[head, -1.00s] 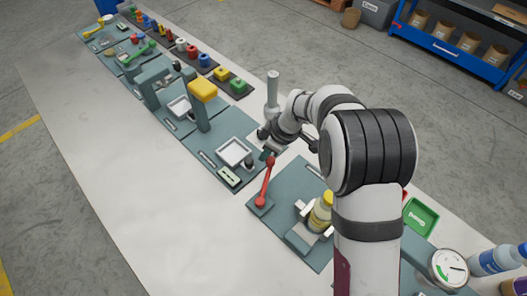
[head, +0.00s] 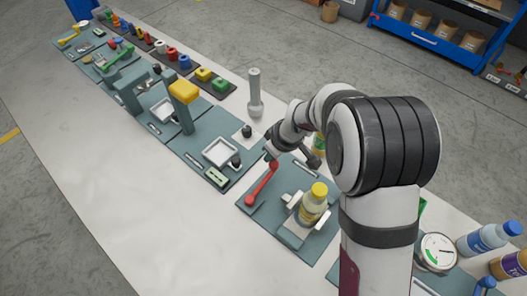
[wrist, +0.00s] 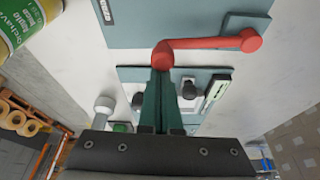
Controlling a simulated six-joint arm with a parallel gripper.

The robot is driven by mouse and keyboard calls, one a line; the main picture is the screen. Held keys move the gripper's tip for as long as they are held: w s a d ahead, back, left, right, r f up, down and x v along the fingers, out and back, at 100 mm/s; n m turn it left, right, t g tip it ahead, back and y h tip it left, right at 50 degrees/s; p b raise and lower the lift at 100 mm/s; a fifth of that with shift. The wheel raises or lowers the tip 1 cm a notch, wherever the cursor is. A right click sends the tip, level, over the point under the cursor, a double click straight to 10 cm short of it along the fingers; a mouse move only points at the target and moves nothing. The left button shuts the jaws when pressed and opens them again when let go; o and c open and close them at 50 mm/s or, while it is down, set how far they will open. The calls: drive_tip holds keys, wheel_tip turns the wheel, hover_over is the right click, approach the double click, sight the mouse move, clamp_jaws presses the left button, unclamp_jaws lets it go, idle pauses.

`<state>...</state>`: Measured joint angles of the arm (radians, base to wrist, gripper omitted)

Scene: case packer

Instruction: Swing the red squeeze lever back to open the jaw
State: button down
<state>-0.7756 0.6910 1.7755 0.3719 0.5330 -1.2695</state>
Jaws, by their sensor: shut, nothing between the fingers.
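The red squeeze lever (head: 262,184) runs from its pivot block at the near left corner of a grey-green plate (head: 309,252) to a round knob at its far end. In the wrist view the lever (wrist: 210,43) lies across the top, with its knob close in front of my fingertips. My gripper (head: 270,157) is shut and empty, its green fingers (wrist: 160,72) at the knob, seemingly touching it. The jaw (head: 290,232) has pale blocks on both sides of a yellow-capped bottle (head: 313,206). Whether they press on the bottle is unclear.
A second bottle (head: 319,146) stands partly hidden behind my arm. A pressure gauge (head: 437,252) and blue-capped bottles (head: 488,239) are at right. A plate with a white tray (head: 220,152) lies beyond the lever. The bench's left side (head: 110,205) is clear.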

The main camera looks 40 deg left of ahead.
drive_tip(key=shift+d, duration=0.5)
wheel_tip(320, 180, up, 10)
drive_tip(key=shift+a+f, duration=0.15)
drive_tip(key=shift+a, duration=0.2)
idle(0.5)
drive_tip(key=shift+w, duration=0.15)
